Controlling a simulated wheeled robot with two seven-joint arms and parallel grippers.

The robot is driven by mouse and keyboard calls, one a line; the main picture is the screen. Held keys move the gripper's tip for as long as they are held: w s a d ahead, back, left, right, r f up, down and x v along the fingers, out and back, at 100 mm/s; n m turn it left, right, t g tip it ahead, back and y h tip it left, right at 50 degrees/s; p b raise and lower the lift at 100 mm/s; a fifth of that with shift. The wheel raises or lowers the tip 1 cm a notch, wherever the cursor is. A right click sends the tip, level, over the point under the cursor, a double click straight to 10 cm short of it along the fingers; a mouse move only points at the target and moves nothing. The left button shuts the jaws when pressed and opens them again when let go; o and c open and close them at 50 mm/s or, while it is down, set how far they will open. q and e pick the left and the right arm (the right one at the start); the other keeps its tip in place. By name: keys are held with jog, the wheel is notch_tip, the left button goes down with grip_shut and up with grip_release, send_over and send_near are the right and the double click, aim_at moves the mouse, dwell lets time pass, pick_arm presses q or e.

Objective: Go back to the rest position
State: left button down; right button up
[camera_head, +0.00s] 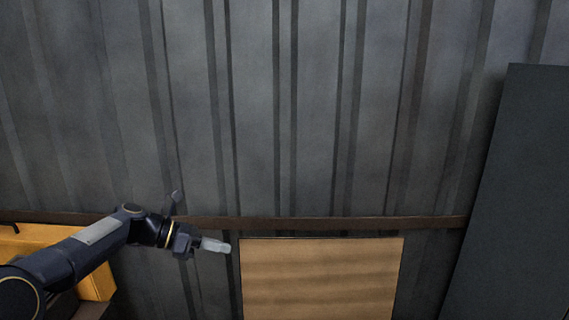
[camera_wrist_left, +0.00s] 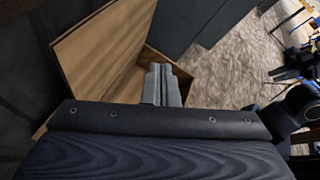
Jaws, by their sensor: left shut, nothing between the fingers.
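My left arm comes in from the left in the head view, with its gripper (camera_head: 216,245) pointing right, a little left of a brown wooden panel (camera_head: 320,280). The left gripper is shut and empty. In the left wrist view its two grey fingers (camera_wrist_left: 162,82) lie together in front of a wooden box with a raised panel (camera_wrist_left: 105,50). I cannot tell whether the fingers touch the wood. My right gripper is not seen in the head view.
A grey corrugated wall (camera_head: 300,110) with a brown rail (camera_head: 330,223) fills the background. A dark flat panel (camera_head: 515,200) stands at the right. A yellow-orange body (camera_head: 40,236) is at the lower left behind my arm. Mottled floor (camera_wrist_left: 225,75) is open in the wrist view.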

pick_arm(q)
jog(key=s+a+r+m+t+y, duration=0.1)
jog(key=s+a+m+y, duration=0.15)
jog(key=s+m, duration=0.55)
jog(key=s+a+m+y, duration=0.1)
jog(key=s+m+y, duration=0.25)
jog(key=s, duration=0.95)
jog(key=s+f+m+t+y, duration=0.1)
jog(key=s+f+m, duration=0.3)
jog(key=s+m, duration=0.2)
jog(key=s+a+f+m+y, duration=0.1)
jog(key=s+f+m, duration=0.3)
jog(key=s, duration=0.5)
jog(key=shift+a+f+m+t+y, duration=0.15)
jog(key=shift+f+m+t+y, duration=0.25)
jog(key=shift+m, duration=0.45)
